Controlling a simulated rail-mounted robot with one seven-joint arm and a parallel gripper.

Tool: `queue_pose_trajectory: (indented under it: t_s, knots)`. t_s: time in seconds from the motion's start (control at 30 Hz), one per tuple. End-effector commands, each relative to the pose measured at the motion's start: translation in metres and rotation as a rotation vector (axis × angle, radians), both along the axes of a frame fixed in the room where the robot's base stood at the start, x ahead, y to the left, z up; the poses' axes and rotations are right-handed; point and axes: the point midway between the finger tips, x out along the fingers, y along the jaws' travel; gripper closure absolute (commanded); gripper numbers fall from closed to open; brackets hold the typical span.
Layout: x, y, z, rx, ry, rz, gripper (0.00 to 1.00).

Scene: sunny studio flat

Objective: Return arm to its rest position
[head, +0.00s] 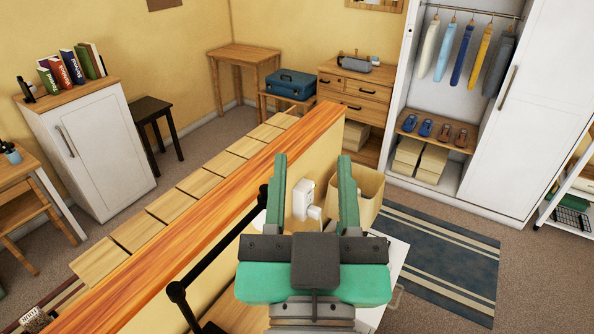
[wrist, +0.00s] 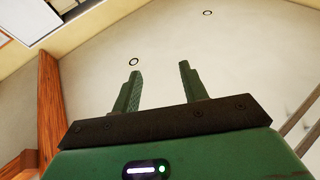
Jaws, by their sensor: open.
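My gripper (head: 312,190) is in the lower middle of the head view, its two green fingers spread apart and pointing up in the picture. Nothing is between the fingertips. In the wrist view my gripper (wrist: 158,75) is also open and empty, set against a pale ceiling (wrist: 230,45). In the head view a white object (head: 303,198) shows behind the gap between the fingers; it looks farther off, not held. The rest of my arm is mostly hidden behind the gripper.
A wooden-topped partition (head: 215,195) runs diagonally close to the left of my gripper, with a black rail (head: 220,250) beside it. A tan box (head: 368,190) stands behind the right finger. A striped rug (head: 440,260) and open wardrobe (head: 395,90) lie to the right.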

Motion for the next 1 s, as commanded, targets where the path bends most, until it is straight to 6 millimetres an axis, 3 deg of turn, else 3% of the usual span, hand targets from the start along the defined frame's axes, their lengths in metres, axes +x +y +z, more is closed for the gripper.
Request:
queue_pose_trajectory:
  t_s: [0.03,0.1,0.17,0.53,0.67,0.9,1.0]
  knots:
    - [-0.017,0.006,0.025,-0.009,-0.086,0.009,0.57]
    - [-0.035,0.011,0.050,-0.018,-0.174,0.015,0.57]
    - [-0.044,0.014,0.061,-0.023,-0.216,0.017,0.57]
    - [-0.048,0.014,0.066,-0.025,-0.235,0.017,0.57]
    - [-0.048,0.015,0.104,-0.022,-0.233,0.021,0.57]
    - [-0.048,0.016,0.210,-0.008,-0.231,0.032,0.57]
    - [-0.048,0.017,0.231,-0.004,-0.231,0.036,0.57]
